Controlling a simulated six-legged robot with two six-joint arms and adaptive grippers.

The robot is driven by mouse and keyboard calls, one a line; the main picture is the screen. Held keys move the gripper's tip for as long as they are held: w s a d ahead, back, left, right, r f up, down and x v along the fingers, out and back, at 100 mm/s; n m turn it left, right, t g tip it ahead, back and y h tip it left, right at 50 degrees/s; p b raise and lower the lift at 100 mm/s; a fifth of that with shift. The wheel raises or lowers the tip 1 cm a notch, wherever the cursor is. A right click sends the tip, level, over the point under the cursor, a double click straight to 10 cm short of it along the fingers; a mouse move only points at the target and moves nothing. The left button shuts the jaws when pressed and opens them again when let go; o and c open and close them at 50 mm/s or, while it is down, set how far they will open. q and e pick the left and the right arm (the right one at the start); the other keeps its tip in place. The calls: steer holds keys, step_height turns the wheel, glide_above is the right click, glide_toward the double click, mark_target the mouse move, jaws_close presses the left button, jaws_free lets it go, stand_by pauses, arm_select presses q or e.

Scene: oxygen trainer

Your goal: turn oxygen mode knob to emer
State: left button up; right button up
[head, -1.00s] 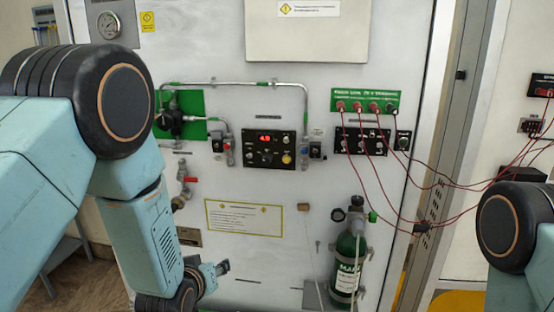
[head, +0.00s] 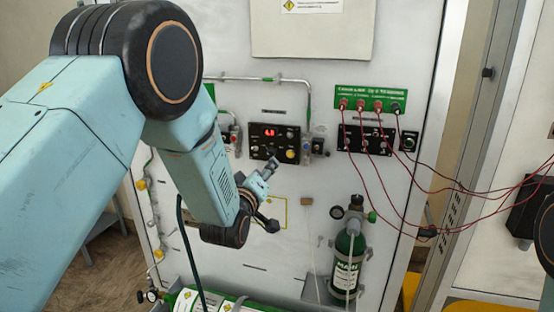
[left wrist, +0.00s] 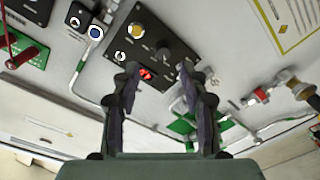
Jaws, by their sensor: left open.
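A black control panel (head: 262,132) with a lit red display, small knobs and a yellowish round control (head: 291,154) is on the white wall. Its labels are too small to read, so I cannot tell which knob is the oxygen mode knob. The panel (left wrist: 180,50) also shows tilted in the left wrist view, with a black knob (left wrist: 163,53) and pale-ringed round controls. My left gripper (head: 275,193) is open and empty, just below the panel in the head view. My right gripper is out of view.
Red cables (head: 375,175) hang from a green socket plate (head: 370,98) at right. A green oxygen cylinder (head: 347,265) stands below. Metal pipes (head: 250,79) run above the panel.

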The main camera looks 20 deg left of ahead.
mark_target(270, 155)
arm_select(q)
steer(key=w, duration=0.4)
steer(key=w+p, duration=0.1)
steer(key=w, duration=0.1)
steer(key=shift+w+a, duration=0.2)
steer(key=shift+a, duration=0.15)
steer(key=shift+w, duration=0.35)
steer(key=shift+w+a+n, duration=0.1)
steer(key=shift+a+n, duration=0.2)
steer(key=shift+d+r, duration=0.1)
steer(key=shift+d, duration=0.1)
steer(key=shift+w+d, duration=0.1)
steer(key=shift+w, duration=0.1)
steer(key=shift+c, duration=1.1)
steer(key=shift+s+a, duration=0.15)
steer(key=shift+a, duration=0.05)
steer(key=c, duration=0.4)
steer(key=shift+d, duration=0.1)
jaws_close()
